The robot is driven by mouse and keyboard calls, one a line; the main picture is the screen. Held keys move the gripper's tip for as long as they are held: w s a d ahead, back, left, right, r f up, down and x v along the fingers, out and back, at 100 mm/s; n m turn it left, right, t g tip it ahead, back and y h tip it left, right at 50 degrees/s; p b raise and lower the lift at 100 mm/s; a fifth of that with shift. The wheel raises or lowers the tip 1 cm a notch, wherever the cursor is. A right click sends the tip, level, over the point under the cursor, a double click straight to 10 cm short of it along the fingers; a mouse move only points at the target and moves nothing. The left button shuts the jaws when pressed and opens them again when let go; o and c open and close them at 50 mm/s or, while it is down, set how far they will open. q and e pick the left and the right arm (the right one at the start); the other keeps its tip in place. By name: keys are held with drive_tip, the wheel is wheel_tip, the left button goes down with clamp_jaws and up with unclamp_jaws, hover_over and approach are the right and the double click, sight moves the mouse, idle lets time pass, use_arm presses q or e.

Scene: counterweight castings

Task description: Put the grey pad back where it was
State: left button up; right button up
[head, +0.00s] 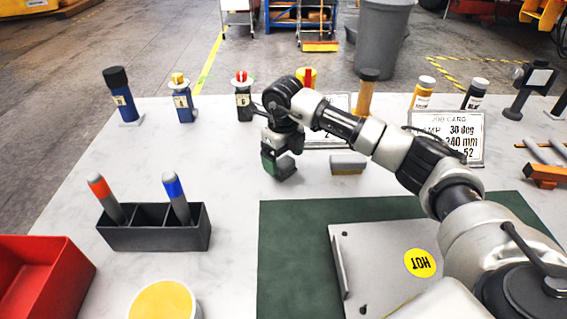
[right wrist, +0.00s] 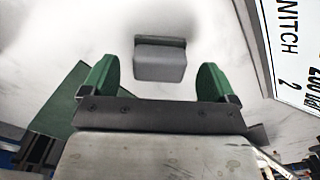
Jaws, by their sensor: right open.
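The grey pad (head: 348,160) is a small block with a grey top and a tan lower part. It lies on the white table behind the green mat. It also shows in the right wrist view (right wrist: 160,62), ahead of and between the two green fingers, with white table around it. My right gripper (head: 279,167) is open and empty, to the left of the pad and apart from it in the head view. It also shows in the right wrist view (right wrist: 158,80). My left gripper is not in view.
Behind stand several bottles and posts, such as a blue one (head: 182,100), and a job card (head: 462,140). On the left are a black holder (head: 155,235) with two pens, a red bin (head: 45,280) and a yellow-topped tub (head: 163,302). A plate marked HOT (head: 375,255) lies on the green mat (head: 290,235).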

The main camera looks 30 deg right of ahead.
sight(283, 161)
wheel_tip(283, 161, up, 10)
drive_tip(key=shift+f, duration=0.2)
drive_tip(key=shift+f, duration=0.1)
idle(0.4)
